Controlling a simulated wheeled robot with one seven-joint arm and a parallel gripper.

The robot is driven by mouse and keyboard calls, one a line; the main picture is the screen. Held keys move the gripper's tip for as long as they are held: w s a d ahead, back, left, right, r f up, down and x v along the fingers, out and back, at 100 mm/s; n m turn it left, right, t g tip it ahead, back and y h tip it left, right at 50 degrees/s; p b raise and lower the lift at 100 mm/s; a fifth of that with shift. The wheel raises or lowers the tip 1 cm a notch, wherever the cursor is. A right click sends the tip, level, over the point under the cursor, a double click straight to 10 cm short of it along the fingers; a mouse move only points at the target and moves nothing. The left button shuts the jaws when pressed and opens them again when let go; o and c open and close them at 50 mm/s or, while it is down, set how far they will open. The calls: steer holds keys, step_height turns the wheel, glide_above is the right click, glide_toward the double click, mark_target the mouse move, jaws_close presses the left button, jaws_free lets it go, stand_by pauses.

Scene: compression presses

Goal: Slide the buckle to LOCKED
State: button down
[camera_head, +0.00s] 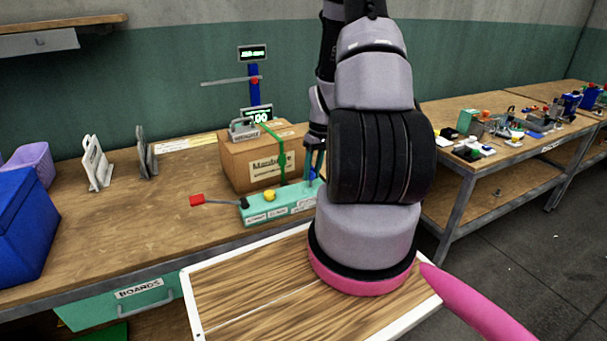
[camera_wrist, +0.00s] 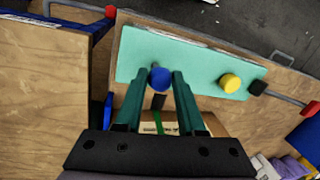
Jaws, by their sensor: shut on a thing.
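A teal panel (camera_head: 290,203) stands at the bench's front edge, with small white labels too small to read. It carries a blue knob (camera_head: 313,174), a yellow button (camera_head: 270,195) and a lever with a red end (camera_head: 197,201). In the wrist view the panel (camera_wrist: 195,68) lies ahead, with the blue knob (camera_wrist: 160,78) between my fingertips and the yellow button (camera_wrist: 230,83) to the right. My gripper (camera_head: 315,165) is shut on the blue knob, its green fingers on either side. The buckle's LOCKED mark cannot be made out.
A cardboard box (camera_head: 245,163) with a green strap (camera_head: 281,150) stands behind the panel, under a blue post with displays (camera_head: 254,85). Metal holders (camera_head: 97,163) and a blue bin (camera_head: 22,225) are at left. A second bench (camera_head: 460,180) is at right.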

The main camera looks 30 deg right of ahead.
steer(key=shift+d, duration=0.25)
steer(key=c, duration=0.5)
jaws_free()
steer(key=r, duration=0.3)
steer(key=d+r, duration=0.1)
steer(key=r, duration=0.3)
steer(key=d+r, duration=0.1)
steer(key=r, duration=0.2)
steer(key=shift+w+r, duration=0.15)
steer(key=shift+r, duration=0.2)
